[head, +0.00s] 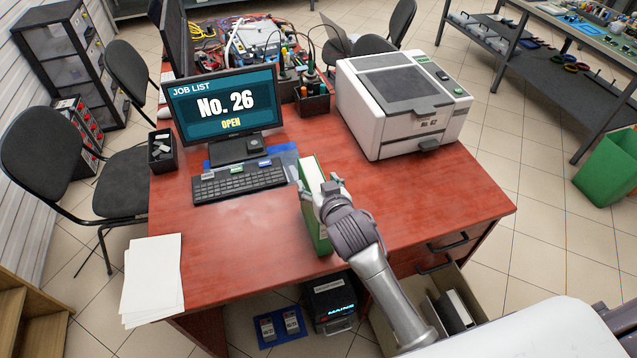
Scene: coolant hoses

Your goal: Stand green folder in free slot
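A green folder (316,228) with a pale page edge is upright at the front middle of the red desk, right of the keyboard. My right gripper (321,186) is at the folder with one finger on each side, and it looks shut on it. The gripper and wrist hide part of the folder, and I cannot tell whether its bottom touches the desk. Below the desk top at the right, an open drawer (468,287) holds dark and white upright items (452,311). My arm hides part of this drawer, so its slots are not clear. My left gripper is not in view.
A monitor (222,107) and keyboard (240,182) stand at the left of the desk, a white printer (403,100) at the back right. Paper sheets (152,280) lie at the front left corner. The desk's right front is clear. A black box (329,303) sits below.

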